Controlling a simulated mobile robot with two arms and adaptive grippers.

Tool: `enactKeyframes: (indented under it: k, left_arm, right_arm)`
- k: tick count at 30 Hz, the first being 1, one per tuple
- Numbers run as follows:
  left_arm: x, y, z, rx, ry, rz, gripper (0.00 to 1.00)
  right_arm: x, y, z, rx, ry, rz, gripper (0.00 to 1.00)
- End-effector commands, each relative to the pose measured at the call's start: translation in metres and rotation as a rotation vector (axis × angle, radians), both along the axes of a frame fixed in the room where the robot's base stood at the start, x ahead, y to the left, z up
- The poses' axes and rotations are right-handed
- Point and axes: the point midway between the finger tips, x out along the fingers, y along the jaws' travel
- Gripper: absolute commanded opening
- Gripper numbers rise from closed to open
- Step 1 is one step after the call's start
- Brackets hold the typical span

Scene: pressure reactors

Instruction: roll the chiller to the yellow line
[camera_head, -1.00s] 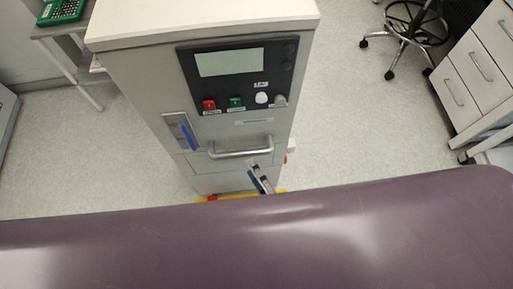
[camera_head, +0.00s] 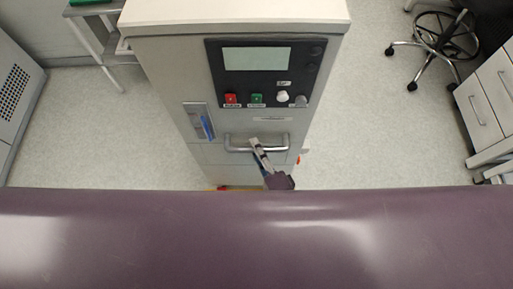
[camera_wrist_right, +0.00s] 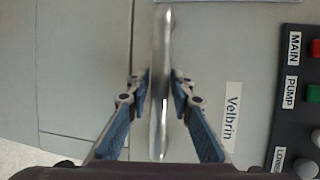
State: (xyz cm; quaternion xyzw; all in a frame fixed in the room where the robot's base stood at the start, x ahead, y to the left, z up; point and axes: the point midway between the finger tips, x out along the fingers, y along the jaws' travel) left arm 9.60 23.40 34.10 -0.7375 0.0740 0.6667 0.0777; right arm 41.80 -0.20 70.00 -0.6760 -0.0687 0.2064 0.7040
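The chiller (camera_head: 165,85) is a tall pale grey cabinet with a white top, a black control panel and a metal bar handle (camera_head: 240,149) on its front. My right gripper (camera_head: 259,148) is at the handle, right of its middle. In the right wrist view, the two blue-padded fingers (camera_wrist_right: 161,90) stand on either side of the bar, with their tips drawn in close against it. A small yellow strip (camera_head: 222,188) shows at the chiller's foot; whether it is the line on the floor I cannot tell. My left gripper is not in view.
A wheeled stool (camera_head: 440,45) and white drawers (camera_head: 485,105) stand at the right. A side table (camera_head: 97,12) is at the back left, and a grey vented unit (camera_head: 15,90) at the left edge. Light floor is clear on both sides of the chiller.

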Motion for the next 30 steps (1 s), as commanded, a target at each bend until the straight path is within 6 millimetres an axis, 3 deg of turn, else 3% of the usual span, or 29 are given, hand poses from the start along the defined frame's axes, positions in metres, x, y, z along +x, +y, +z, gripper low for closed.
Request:
enactKeyframes:
  k: [5, 14, 21, 28, 29, 30]
  left_arm:
    - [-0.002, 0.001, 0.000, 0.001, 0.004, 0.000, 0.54]
    - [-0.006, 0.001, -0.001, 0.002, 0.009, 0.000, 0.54]
    - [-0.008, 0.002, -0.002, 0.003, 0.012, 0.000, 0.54]
    - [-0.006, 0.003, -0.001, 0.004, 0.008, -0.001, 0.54]
    - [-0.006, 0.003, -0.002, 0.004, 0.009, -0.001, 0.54]
    - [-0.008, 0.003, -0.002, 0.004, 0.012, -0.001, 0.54]
  right_arm:
    - [0.000, 0.000, 0.000, 0.000, 0.000, 0.000, 0.00]
    - [-0.001, 0.000, 0.000, 0.000, 0.000, 0.000, 0.00]
    - [-0.022, 0.000, -0.001, 0.001, 0.004, 0.001, 0.00]
    - [-0.022, 0.001, -0.002, -0.001, 0.006, 0.003, 0.00]
    - [-0.022, 0.001, -0.002, -0.001, 0.006, 0.003, 0.18]
    - [-0.022, 0.000, -0.002, -0.001, 0.005, 0.002, 0.22]
